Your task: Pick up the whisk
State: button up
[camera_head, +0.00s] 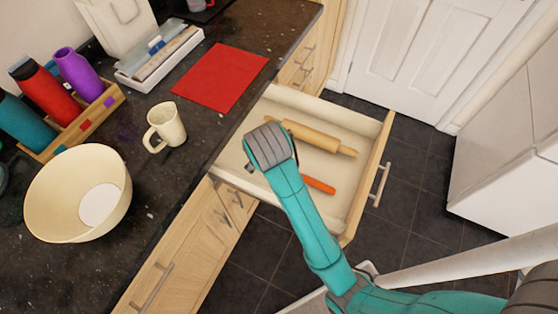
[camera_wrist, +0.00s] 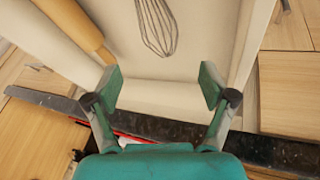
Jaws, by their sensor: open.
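The whisk (camera_wrist: 157,27) shows its wire loops in the wrist view, lying in the open drawer (camera_wrist: 205,45). Its handle is outside that view. In the head view an orange handle (camera_head: 319,185) lies in the drawer (camera_head: 364,142), partly behind my arm; the wire end is hidden there. My gripper (camera_wrist: 159,85) is open and empty in the wrist view, with the whisk's wires beyond its fingertips and apart from them. In the head view my wrist hides the fingers.
A rolling pin (camera_head: 318,138) lies in the drawer beside the whisk. The counter holds a cream bowl (camera_head: 52,205), a mug (camera_head: 165,127), a red mat (camera_head: 220,77) and a wooden rack (camera_head: 102,108) with bottles. A white door (camera_head: 420,45) stands beyond the drawer.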

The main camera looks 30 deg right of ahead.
jog(key=x, duration=0.2)
jog(key=shift+f, duration=0.25)
jog(key=shift+s+d+x, duration=0.1)
jog(key=shift+s+x, duration=0.05)
jog(key=shift+x, duration=1.2)
jog(key=shift+s+d+x, duration=0.1)
jog(key=shift+s+x, duration=0.1)
jog(key=shift+x, duration=1.1)
jog(key=shift+f, duration=0.1)
jog(key=shift+c, duration=0.3)
jog(key=c, duration=1.2)
